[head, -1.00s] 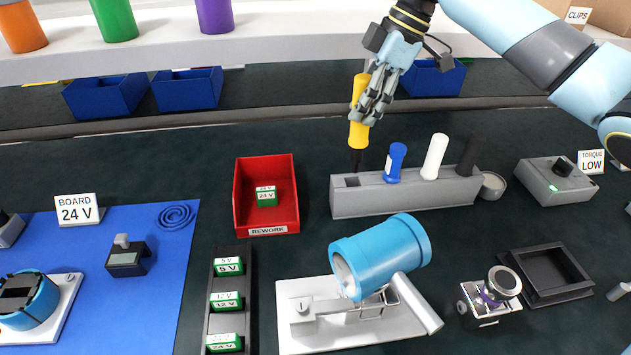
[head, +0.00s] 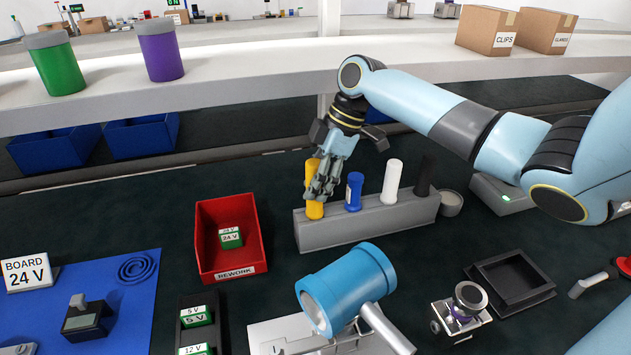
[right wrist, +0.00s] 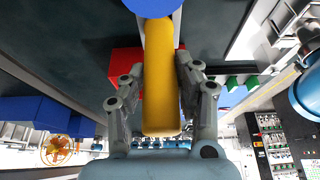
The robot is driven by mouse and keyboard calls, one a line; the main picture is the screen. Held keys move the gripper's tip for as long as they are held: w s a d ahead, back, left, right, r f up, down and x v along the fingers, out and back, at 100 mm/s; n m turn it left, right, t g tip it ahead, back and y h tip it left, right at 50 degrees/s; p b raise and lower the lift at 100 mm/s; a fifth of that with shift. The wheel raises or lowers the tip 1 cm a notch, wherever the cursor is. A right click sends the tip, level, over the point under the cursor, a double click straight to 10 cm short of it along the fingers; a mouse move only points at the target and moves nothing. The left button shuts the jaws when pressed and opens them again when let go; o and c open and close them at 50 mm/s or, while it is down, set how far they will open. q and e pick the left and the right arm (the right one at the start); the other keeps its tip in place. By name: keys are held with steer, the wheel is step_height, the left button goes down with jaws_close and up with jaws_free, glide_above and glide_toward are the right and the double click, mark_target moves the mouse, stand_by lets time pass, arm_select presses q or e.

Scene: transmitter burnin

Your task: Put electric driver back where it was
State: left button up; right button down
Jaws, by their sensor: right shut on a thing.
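The yellow electric driver (head: 314,208) stands upright at the left end of the grey holder block (head: 370,221). Its lower end is hidden in or behind the block's top. My right gripper (head: 318,185) is shut on the driver's upper handle; in the right wrist view (right wrist: 160,95) its fingers lie on both sides of the yellow handle (right wrist: 160,80). A blue tool (head: 354,190), a white tool (head: 392,180) and a black tool (head: 423,175) stand in the same block, to the right. My left gripper is not in view.
A red REWORK tray (head: 262,225) with green 24 V parts stands left of the block. A blue cylinder (head: 346,285) on a white fixture is in front. A round grey cup (head: 450,205) touches or nears the block's right end. A black tray (head: 510,282) lies at right.

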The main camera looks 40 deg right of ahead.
steer(key=shift+f, duration=0.1)
steer(key=c, duration=1.2)
jaws_free()
steer(key=shift+o, duration=1.2)
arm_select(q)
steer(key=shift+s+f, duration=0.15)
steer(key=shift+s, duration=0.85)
arm_select(e)
steer(key=shift+r, duration=0.2)
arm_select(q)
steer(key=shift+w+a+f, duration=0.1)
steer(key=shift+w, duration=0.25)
arm_select(e)
steer(key=v, duration=1.2)
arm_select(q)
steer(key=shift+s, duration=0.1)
arm_select(e)
steer(key=shift+f, duration=0.1)
